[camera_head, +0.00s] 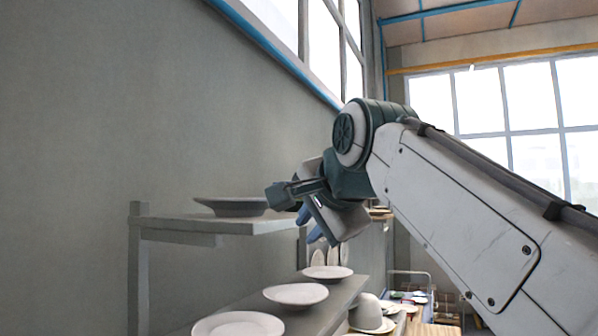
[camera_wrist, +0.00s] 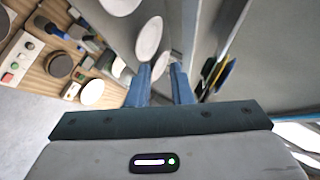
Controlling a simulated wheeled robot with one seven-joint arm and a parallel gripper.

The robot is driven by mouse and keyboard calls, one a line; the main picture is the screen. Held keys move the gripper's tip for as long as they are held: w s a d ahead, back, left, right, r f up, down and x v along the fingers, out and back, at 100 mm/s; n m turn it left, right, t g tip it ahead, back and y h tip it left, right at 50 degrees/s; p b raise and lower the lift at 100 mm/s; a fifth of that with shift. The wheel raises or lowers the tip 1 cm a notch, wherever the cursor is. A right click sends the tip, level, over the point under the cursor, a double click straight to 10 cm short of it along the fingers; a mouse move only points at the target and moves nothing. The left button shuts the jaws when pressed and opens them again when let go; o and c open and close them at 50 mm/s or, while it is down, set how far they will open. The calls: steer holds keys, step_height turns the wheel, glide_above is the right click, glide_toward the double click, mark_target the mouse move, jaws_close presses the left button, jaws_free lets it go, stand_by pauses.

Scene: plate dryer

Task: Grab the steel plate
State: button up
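A grey plate (camera_head: 232,206), possibly the steel one, lies flat on the upper shelf at the left in the head view. I cannot confirm its material. My gripper (camera_head: 313,222) is in the air to the right of this shelf, apart from the plate. In the wrist view, the two blue fingers of my gripper (camera_wrist: 160,74) stand apart with nothing clearly between them. Which of the plates in the wrist view is the steel one, I cannot tell.
Pale plates (camera_head: 296,294) lie in a row on a lower shelf (camera_head: 340,298). In the wrist view, a white plate (camera_wrist: 149,38) lies beyond the fingers, dark and yellow items (camera_wrist: 222,76) stand at right, and a wooden surface (camera_wrist: 36,75) holds dishes and boxes. A wall (camera_head: 80,150) runs along the left.

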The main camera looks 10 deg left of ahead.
mark_target(240, 207)
step_height(240, 207, up, 9)
steer(key=s+a+m+t+y+p, duration=0.1)
steer(key=a, duration=0.1)
steer(key=shift+s+a+f, duration=0.15)
steer(key=shift+s+a, duration=0.05)
steer(key=shift+s, duration=0.15)
steer(key=p+x, duration=0.2)
steer(key=x, duration=1.2)
steer(key=shift+a+p, duration=0.1)
steer(key=shift+p, duration=0.3)
steer(key=shift+s, duration=0.1)
jaws_close()
steer(key=shift+r, duration=0.2)
